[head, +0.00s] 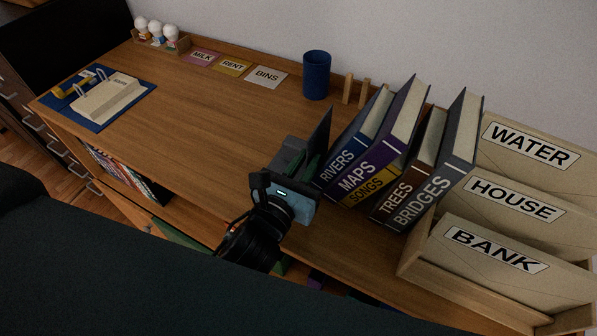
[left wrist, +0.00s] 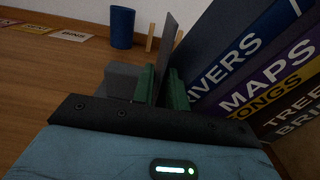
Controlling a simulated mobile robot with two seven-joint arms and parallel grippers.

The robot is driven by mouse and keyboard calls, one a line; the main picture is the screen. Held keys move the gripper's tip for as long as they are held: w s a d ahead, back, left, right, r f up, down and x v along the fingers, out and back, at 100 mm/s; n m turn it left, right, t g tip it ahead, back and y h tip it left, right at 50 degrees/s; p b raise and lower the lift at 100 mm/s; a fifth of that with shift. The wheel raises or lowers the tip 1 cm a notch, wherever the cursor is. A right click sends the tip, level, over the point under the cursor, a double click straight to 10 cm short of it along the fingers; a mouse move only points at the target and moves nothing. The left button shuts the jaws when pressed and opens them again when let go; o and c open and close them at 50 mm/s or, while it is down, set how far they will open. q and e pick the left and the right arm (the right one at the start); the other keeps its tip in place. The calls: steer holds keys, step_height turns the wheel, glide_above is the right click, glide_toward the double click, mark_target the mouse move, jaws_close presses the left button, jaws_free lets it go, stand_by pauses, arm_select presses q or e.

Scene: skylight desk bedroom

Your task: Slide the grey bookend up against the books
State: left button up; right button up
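The grey bookend (head: 321,137) stands upright on the desk just left of the row of books. Its thin plate (left wrist: 167,45) and a grey block (left wrist: 122,79) on its left show in the left wrist view. My left gripper (head: 307,167) is at the plate's near edge, with one green finger (left wrist: 145,84) on each side and the plate between them. The right finger lies between the plate and the blue RIVERS book (head: 352,139), a narrow gap. The MAPS (head: 377,146), SONGS (head: 369,185), TREES (head: 408,178) and BRIDGES (head: 440,160) books lean to the right.
A wooden file holder (head: 470,290) with labelled folders stands right of the books. A blue cup (head: 316,75) and wooden pegs (head: 348,88) are behind. Cards, a calendar (head: 108,96) and a small rack lie farther left. The desk's middle is clear.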

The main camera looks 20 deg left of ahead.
mark_target(317, 150)
arm_select(q)
steer(key=shift+w+d, duration=0.2)
steer(key=shift+w, duration=0.85)
steer(key=shift+w+d, duration=0.2)
steer(key=shift+w, duration=0.85)
arm_select(e)
steer(key=shift+w+d+r, duration=0.15)
steer(key=shift+w+r, duration=0.1)
steer(key=shift+w, duration=0.1)
arm_select(q)
jaws_close()
steer(key=shift+d, duration=0.15)
